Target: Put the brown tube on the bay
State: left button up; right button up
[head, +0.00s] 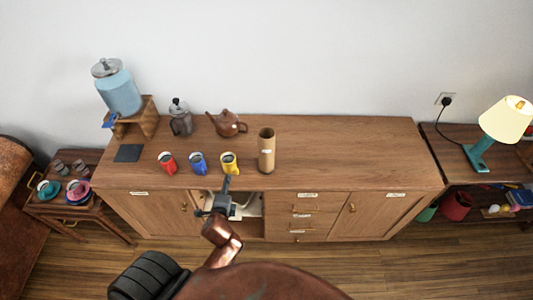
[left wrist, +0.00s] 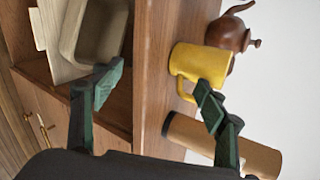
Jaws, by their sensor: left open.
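The brown tube (head: 266,150) stands upright on the cabinet top, right of the yellow mug (head: 229,163). In the left wrist view the tube (left wrist: 240,150) shows at lower right, partly behind a finger of my gripper. The open bay (head: 248,227) is in the cabinet front, below the yellow mug; in the left wrist view its wooden inside (left wrist: 112,120) shows with a pale bin (left wrist: 95,35) in it. My left gripper (head: 222,198) is in front of the bay, near the top's front edge. It also shows in the left wrist view (left wrist: 157,88), open and empty.
A red mug (head: 167,163) and a blue mug (head: 198,163) stand left of the yellow one. Behind are a brown teapot (head: 229,125), a moka pot (head: 180,120) and a blue dispenser (head: 118,92). The cabinet top (head: 350,155) right of the tube is clear.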

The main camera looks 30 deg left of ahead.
aim_at(263, 151)
pick_arm(q)
jog(key=w+d+r+m+t, duration=0.2)
jog(key=w+r+m, duration=0.2)
jog(key=m, duration=0.2)
jog(key=w+d+r+m+t+h, duration=0.1)
jog(key=w+d+r+m+t, duration=0.1)
jog(key=m, duration=0.4)
jog(key=w+d+r+m+t+h, duration=0.1)
jog(key=w+d+r+m+t, duration=0.2)
jog(key=w+d+r+m, duration=0.1)
jog(key=shift+w+r+m, duration=0.45)
jog(key=shift+r+m, duration=0.05)
jog(key=shift+m, duration=0.3)
jog(key=shift+w+r+m, duration=0.45)
jog(key=shift+r+m, duration=0.05)
jog(key=shift+m, duration=0.3)
jog(key=shift+w+d+m, duration=0.1)
jog(key=shift+w+m, duration=0.2)
jog(key=shift+w, duration=0.05)
jog(key=x, duration=0.5)
jog(key=p+x, duration=0.1)
jog(key=x, duration=0.1)
jog(key=shift+w+d+r, duration=0.15)
jog(key=shift+w+d, duration=0.05)
jog(key=shift+s, duration=0.1)
jog(key=shift+c, duration=0.5)
jog(key=c, duration=1.6)
